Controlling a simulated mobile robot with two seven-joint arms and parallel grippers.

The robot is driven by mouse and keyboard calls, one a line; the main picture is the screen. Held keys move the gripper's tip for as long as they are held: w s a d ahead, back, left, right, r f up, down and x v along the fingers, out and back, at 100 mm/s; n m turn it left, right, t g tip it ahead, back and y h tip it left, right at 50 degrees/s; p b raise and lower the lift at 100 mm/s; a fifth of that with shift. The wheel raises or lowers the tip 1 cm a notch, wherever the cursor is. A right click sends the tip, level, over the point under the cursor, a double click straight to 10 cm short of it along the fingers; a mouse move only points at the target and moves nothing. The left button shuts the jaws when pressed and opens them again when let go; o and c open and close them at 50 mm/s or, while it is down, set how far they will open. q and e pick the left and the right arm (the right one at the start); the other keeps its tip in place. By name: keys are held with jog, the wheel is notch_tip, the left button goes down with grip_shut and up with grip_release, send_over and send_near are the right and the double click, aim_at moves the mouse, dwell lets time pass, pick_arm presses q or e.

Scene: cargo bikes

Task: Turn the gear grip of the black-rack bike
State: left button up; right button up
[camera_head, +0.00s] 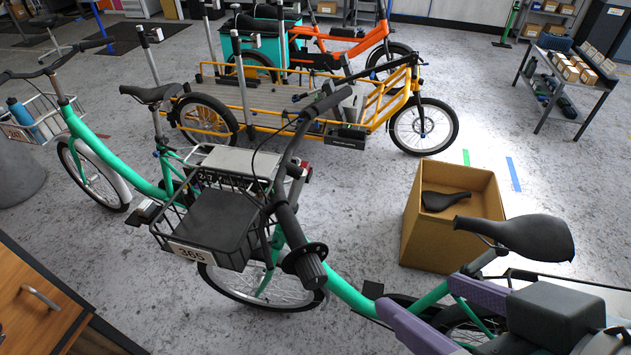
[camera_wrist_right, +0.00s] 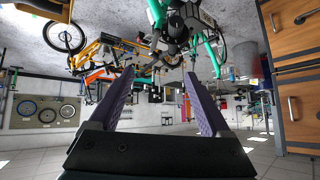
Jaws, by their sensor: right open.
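The near teal bike (camera_head: 350,297) carries a black front rack (camera_head: 160,232) with a dark box and a plate reading 365. Its black handlebar curves towards me. The black gear grip (camera_head: 312,268) is at the near end of the handlebar. The bike also shows at the top of the right wrist view (camera_wrist_right: 208,18), upside down and small. My right gripper (camera_head: 420,295), with purple fingers, is open, to the right of the gear grip and apart from it. In the right wrist view its fingers (camera_wrist_right: 158,75) are spread with nothing between them. My left gripper is not in view.
A cardboard box (camera_head: 428,235) holding a saddle stands behind the near bike. The bike's black saddle (camera_head: 520,237) is close to my right gripper. Another teal bike (camera_head: 110,160), a yellow cargo bike (camera_head: 385,105) and an orange bike (camera_head: 345,40) stand beyond. A wooden drawer unit (camera_head: 30,310) is at lower left.

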jog(key=w+a+f+t+y+b, duration=0.1)
jog(key=w+a+f+t+b, duration=0.1)
jog(key=f+b, duration=0.35)
jog(key=w+a+f+t+y+b, duration=0.1)
jog(key=a+f+b, duration=0.1)
jog(key=f+b, duration=0.4)
jog(key=t+y+b, duration=0.2)
jog(key=t+b, duration=0.3)
jog(key=b, duration=0.7)
send_near(317, 283)
jog(key=w, duration=0.1)
jog(key=shift+m, duration=0.3)
jog(key=x, duration=0.9)
jog(key=shift+a, duration=0.25)
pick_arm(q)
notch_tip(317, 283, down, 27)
pick_arm(e)
jog(key=shift+w+a, duration=0.3)
jog(key=shift+w, duration=0.35)
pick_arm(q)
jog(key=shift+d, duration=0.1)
pick_arm(e)
grip_shut()
